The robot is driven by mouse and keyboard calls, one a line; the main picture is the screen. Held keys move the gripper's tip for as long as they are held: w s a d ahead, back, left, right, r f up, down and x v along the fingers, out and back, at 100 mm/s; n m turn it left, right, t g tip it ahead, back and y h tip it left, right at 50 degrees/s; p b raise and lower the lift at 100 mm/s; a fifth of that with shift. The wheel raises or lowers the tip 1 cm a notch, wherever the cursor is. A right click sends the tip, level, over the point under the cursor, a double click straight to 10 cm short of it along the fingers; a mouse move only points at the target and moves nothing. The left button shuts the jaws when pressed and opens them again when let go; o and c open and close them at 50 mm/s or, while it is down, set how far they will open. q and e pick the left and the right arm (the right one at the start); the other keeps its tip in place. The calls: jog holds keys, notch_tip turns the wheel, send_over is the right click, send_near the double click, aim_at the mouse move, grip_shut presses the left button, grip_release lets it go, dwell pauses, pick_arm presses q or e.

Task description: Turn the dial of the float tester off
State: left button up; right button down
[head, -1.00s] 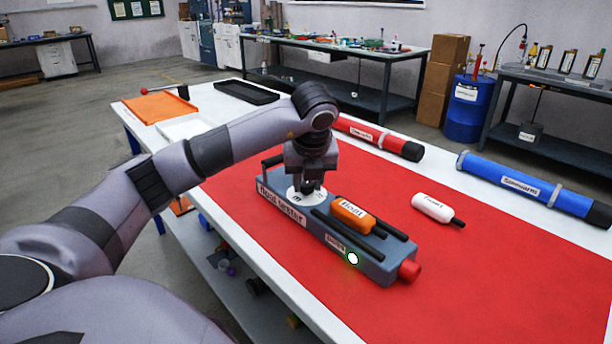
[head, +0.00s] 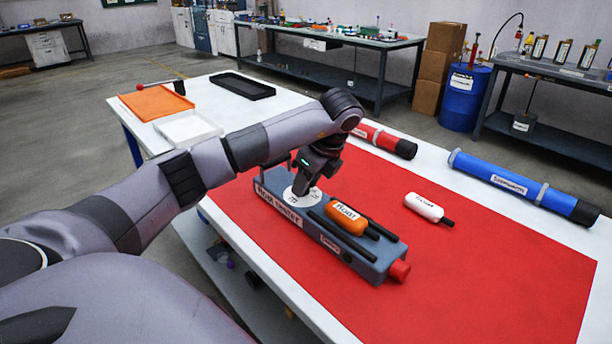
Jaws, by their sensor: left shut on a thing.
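The float tester (head: 285,222) is a long grey-blue box on the red mat, with a red knob (head: 399,271) at its near right end. Its round white dial plate (head: 296,200) is at the far left part of the top. My left gripper (head: 303,186) points down over this plate, shut on the dial's grip, which the fingers mostly hide. An orange float (head: 346,219) lies on the tester between black rails. No lit lamp shows on the tester's front. My right gripper is out of view.
A white float (head: 424,207) lies on the red mat (head: 490,270) right of the tester. Red (head: 384,140) and blue (head: 515,184) tubes lie behind. Orange (head: 155,103), white (head: 187,128) and black (head: 242,86) trays sit at the far left. The mat's near right is clear.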

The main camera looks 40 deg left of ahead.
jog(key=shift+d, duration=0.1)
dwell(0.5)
pick_arm(q)
jog(key=o, duration=1)
jog(key=shift+o, duration=0.2)
jog(key=shift+r, duration=0.15)
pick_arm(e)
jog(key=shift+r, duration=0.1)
pick_arm(q)
jog(key=shift+w+d+r+p, duration=0.1)
jog(key=shift+r+p, duration=0.2)
jog(key=shift+p, duration=0.05)
jog(key=p+v, duration=0.2)
jog(key=v, duration=0.3)
jog(key=shift+d+r+p, duration=0.3)
jog(key=shift+r+p, duration=0.1)
jog(key=shift+r, duration=0.2)
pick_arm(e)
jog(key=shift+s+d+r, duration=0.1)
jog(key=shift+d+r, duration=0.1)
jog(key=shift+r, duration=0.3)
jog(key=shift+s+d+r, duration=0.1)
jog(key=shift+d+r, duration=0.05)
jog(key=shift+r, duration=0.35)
